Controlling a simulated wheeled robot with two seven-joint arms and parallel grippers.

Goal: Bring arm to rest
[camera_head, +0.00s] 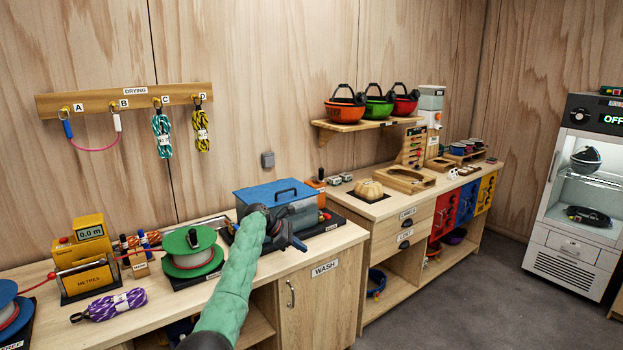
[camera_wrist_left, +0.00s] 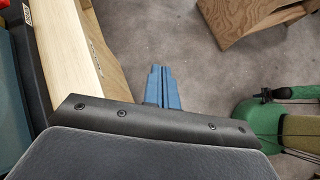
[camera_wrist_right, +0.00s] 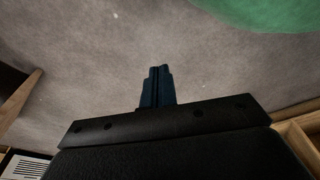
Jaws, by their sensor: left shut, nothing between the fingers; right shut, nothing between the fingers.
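My left arm, in a green sleeve, reaches in from the bottom of the head view. Its gripper (camera_head: 299,243) is over the front of the wash bench, in front of the blue-lidded box (camera_head: 292,216). In the left wrist view the blue fingers (camera_wrist_left: 163,88) are together, empty, with grey floor behind them and the bench edge to the left. My right gripper is outside the head view. In the right wrist view its fingers (camera_wrist_right: 157,86) are together and empty, with grey floor behind them.
The bench (camera_head: 333,241) holds a green reel (camera_head: 187,265), a yellow metre counter (camera_head: 84,272) and a purple rope bundle (camera_head: 110,305). A second bench with drawers (camera_head: 411,219) stands to the right. A glass-fronted cabinet (camera_head: 570,240) is at far right. Grey floor (camera_head: 480,290) is clear between.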

